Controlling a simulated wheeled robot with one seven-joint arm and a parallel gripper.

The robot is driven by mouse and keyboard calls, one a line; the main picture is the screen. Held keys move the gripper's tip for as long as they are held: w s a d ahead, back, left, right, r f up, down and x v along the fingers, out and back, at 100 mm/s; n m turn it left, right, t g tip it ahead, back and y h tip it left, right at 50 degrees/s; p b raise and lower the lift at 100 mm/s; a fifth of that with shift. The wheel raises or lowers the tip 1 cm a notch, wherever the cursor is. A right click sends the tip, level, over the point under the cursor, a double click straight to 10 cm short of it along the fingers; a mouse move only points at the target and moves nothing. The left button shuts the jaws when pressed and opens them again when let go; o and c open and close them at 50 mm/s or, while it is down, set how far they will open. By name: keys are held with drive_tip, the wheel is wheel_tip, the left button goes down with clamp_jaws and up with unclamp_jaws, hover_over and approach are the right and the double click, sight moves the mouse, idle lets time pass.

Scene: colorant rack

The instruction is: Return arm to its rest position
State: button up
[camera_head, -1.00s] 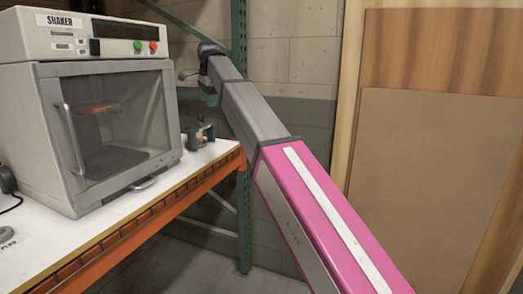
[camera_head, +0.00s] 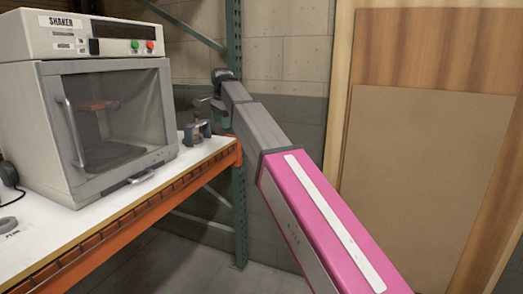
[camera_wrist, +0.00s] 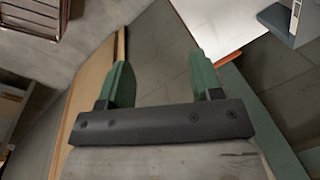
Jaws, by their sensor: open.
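My gripper (camera_wrist: 162,82) shows in the wrist view as two green fingers spread well apart, with nothing between them. Below it there is bare grey floor and wall. In the head view my pink and grey arm reaches up and away from the lower right, and its end is beside the far right corner of the bench. The fingers are mostly hidden there behind the wrist.
A white shaker machine (camera_head: 115,60) with a glass door stands on the white bench (camera_head: 120,210) at left. A small dark clamp-like device (camera_head: 197,133) sits near the bench's far corner, close to my wrist. A green rack post (camera_head: 239,200) stands behind. Wooden boards (camera_head: 420,170) lean at right.

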drive_tip(key=s+d+f+n, duration=0.25)
drive_tip(key=d+f, duration=0.65)
drive_tip(key=f, duration=0.5)
drive_tip(key=s+d+f+n, duration=0.2)
drive_tip(key=s+d+f, duration=0.1)
drive_tip(key=d+f, duration=0.9)
drive_tip(key=s+d+f+n+g, duration=0.1)
drive_tip(key=s+d+f+n, duration=0.1)
drive_tip(key=s+d+f, duration=0.5)
drive_tip(key=s+d+f+n+h, duration=0.1)
drive_tip(key=s+d+f+n, duration=0.2)
drive_tip(key=s+d+f, duration=0.4)
drive_tip(key=s+f, duration=0.4)
drive_tip(key=f, duration=0.5)
drive_tip(key=shift+g, duration=0.4)
drive_tip(key=shift+d, duration=0.1)
